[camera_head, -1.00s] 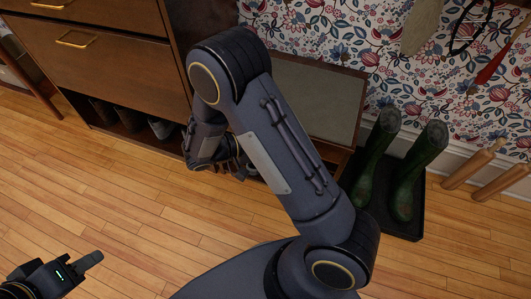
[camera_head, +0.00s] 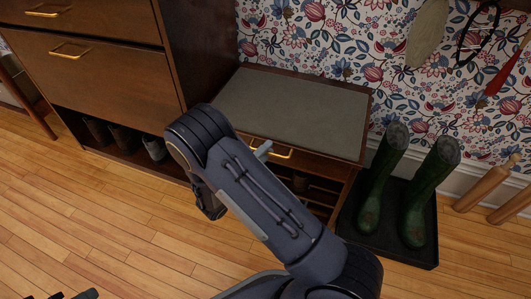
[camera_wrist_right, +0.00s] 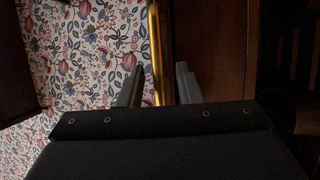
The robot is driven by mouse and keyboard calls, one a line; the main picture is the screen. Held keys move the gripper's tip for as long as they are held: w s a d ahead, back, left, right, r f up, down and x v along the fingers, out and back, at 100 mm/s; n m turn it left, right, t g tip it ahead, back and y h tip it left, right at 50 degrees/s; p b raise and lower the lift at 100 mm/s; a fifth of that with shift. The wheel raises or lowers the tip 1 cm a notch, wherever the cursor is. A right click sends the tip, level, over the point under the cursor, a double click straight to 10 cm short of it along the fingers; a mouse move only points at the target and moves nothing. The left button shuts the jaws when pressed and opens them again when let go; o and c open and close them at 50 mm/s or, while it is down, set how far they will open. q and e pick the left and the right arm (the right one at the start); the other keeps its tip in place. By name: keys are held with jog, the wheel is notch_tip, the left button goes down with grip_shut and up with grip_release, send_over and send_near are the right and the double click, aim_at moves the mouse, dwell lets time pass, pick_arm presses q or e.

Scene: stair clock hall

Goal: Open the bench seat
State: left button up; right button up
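The low bench has a grey padded seat (camera_head: 290,108) with a dark wood rim, and it lies flat and closed against the wall. A gold bar handle (camera_head: 284,155) is on its front, just under the seat edge. My right gripper is at this handle; a grey fingertip (camera_head: 263,148) shows beside it, and my forearm hides the rest. In the right wrist view, the gold bar (camera_wrist_right: 156,45) stands between the two parted fingers of my right gripper (camera_wrist_right: 158,88), with gaps on both sides. Only a dark tip of my left gripper (camera_head: 78,295) shows at the bottom left.
A brown cabinet (camera_head: 100,80) with gold handles stands left of the bench, shoes in its lower opening. Green boots (camera_head: 430,190) stand on a black tray (camera_head: 388,245) at right, beside wooden pegs (camera_head: 490,187). The wood floor at left (camera_head: 100,210) is clear.

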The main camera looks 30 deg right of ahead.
jog(key=shift+d, duration=0.15)
grip_shut()
